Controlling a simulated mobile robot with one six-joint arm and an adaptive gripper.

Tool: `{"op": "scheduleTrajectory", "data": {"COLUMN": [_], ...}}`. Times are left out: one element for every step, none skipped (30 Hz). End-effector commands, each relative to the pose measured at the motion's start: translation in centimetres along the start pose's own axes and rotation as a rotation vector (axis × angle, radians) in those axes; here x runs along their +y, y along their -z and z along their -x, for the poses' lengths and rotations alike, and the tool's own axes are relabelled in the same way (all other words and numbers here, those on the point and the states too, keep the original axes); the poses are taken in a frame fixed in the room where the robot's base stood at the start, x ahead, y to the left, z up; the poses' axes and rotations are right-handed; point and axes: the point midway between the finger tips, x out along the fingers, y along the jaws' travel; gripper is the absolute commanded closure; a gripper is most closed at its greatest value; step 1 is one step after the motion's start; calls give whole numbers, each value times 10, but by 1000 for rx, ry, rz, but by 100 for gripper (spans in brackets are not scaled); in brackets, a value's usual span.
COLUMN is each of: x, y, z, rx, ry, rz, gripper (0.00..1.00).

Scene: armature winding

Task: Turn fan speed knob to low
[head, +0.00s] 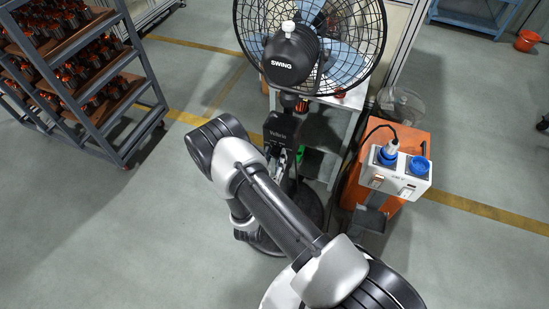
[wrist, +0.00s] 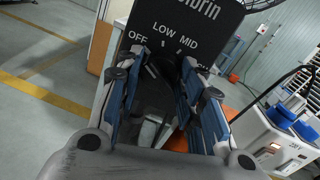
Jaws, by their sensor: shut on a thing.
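The black pedestal fan (head: 290,62), with a wire guard and the word SWING on its motor housing, stands at the top centre of the head view. Its black control box (head: 282,128) is on the stand; the wrist view shows the box face (wrist: 185,20) with the labels OFF, LOW and MID, and another label partly covered. My gripper (wrist: 158,82) is shut on the dark fan speed knob (wrist: 154,90), with one blue-padded finger on each side, just below the labels. Which label the knob points at I cannot tell. In the head view my arm hides part of the stand.
An orange cabinet (head: 384,140) carries a white socket box (head: 403,176) with blue sockets and a plugged-in cable, right of the fan. A rack (head: 127,62) of copper-coloured parts stands at the left. The floor at the left front is clear.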

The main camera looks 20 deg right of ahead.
Motion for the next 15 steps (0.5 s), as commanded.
{"op": "scheduleTrajectory", "data": {"x": [0,0,0,0,0,0,0,0,0,0,0,0,0,0,0], "y": [0,0,0,0,1,1,1,1,1,1,1,1,1,1,2], "z": [0,0,0,0,0,0,0,0,0,0,0,0,0,0,0], "rx": [1,1,1,1,1,1,1,0,0,-1,-2,-4,-5,-6,-9], "ry": [1,1,1,1,1,1,1,1,1,1,2,2,2,2,3], "rz": [1,1,1,1,0,-3,-6,-10,-17,-25,-35,-50,-64,-79,-102], "gripper": [86,88,89,89,89,89,89,89,89,89,89,89,89,89,89]}}
